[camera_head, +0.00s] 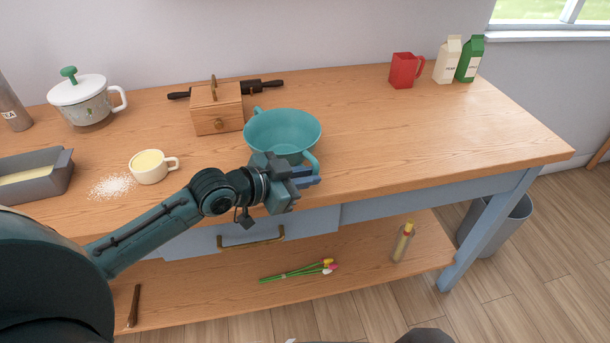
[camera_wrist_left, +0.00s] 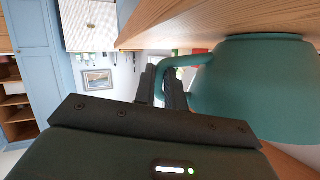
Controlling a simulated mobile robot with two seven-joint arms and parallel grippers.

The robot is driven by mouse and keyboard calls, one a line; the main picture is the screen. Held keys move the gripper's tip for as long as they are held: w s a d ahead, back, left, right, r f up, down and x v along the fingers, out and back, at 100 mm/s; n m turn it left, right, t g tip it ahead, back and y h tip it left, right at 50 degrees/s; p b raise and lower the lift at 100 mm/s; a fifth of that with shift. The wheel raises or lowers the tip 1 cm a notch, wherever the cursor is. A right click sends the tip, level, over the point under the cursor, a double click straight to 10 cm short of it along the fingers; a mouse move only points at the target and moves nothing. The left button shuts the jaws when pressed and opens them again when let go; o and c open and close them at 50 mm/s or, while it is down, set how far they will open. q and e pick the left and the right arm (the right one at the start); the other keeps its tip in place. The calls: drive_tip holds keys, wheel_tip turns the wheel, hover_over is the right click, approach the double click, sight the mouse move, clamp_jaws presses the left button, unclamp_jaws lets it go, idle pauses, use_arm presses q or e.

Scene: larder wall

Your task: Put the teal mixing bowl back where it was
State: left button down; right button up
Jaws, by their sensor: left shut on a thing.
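The teal mixing bowl (camera_head: 283,132) is at the front middle of the wooden table top, upright, with a handle on each side. In the left wrist view the bowl (camera_wrist_left: 255,85) fills the right side, with its near handle (camera_wrist_left: 180,63) at the fingers. My left gripper (camera_head: 303,178) is shut on that near handle; in the left wrist view its dark fingers (camera_wrist_left: 160,85) are around the handle. Whether the bowl's base touches the table cannot be told. My right gripper is not in view.
A wooden box (camera_head: 217,108) stands close behind left of the bowl, with a rolling pin (camera_head: 252,87) behind it. A cream cup (camera_head: 150,166) and white powder (camera_head: 112,187) lie left. A red jug (camera_head: 402,70) and cartons (camera_head: 447,60) stand back right. The table's right part is clear.

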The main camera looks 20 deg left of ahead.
use_arm(q)
drive_tip(key=c, duration=1.5)
unclamp_jaws()
drive_tip(key=shift+o, duration=0.2)
drive_tip(key=shift+r, duration=0.1)
drive_tip(key=shift+s+a, duration=0.2)
drive_tip(key=shift+s, duration=0.05)
drive_tip(key=v, duration=1.1)
drive_tip(key=shift+r, duration=0.15)
